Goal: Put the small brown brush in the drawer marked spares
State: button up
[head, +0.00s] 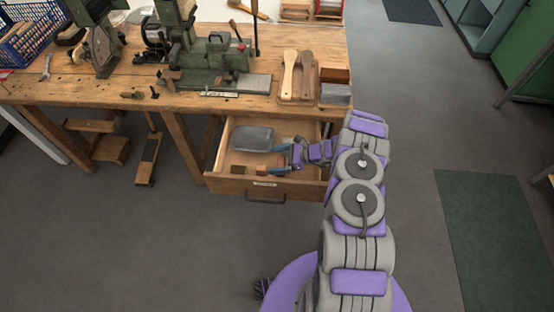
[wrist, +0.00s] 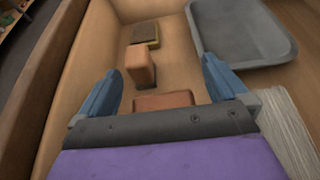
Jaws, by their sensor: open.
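The wooden drawer (head: 222,187) under the bench is pulled open, with a pale label (head: 265,184) on its front too small to read. My open gripper (head: 277,160) is inside the drawer, low over its floor. In the wrist view, one reddish-brown block (wrist: 165,100) lies between my gripper's (wrist: 160,65) blue fingers, close to the palm, its near part hidden. A second brown block (wrist: 141,66) stands just ahead, nearer the left finger. I cannot tell whether either block is the small brown brush; no bristles show on them.
A grey tray (head: 252,138) sits at the drawer's back, right of the fingers in the wrist view (wrist: 240,32). A yellow-and-dark block (wrist: 146,33) lies farther along the drawer wall. Brushes (head: 288,72) lie on the bench above.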

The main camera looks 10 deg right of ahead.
jog(key=shift+r, duration=0.3)
jog(key=r+p+v, duration=0.1)
jog(key=p+v, duration=0.3)
jog(key=v, duration=0.8)
jog(key=a+r+n+g, duration=0.2)
jog(key=a+r+n, duration=0.1)
jog(key=a+r, duration=0.3)
jog(key=a+r+n+g, duration=0.2)
jog(key=a+r+n, duration=0.1)
jog(key=r, duration=0.6)
jog(key=s+a+r+n+g+h, duration=0.3)
jog(key=s+a+r+n, duration=0.35)
jog(key=s+r, duration=0.5)
jog(key=s+a+r+n+h, duration=0.2)
jog(key=s+r+n+h, duration=0.3)
jog(key=s+r, duration=0.55)
jog(key=s+d+n+h, duration=0.2)
jog(key=s+d, duration=0.1)
jog(key=s, duration=0.5)
jog(key=s+d+n+t+h, duration=0.1)
jog(key=s+d+n+h, duration=0.1)
jog(key=s, duration=0.6)
jog(key=shift+s+d+r+h, duration=0.4)
jog(key=shift+d+h, duration=0.1)
jog(key=shift+d, duration=0.45)
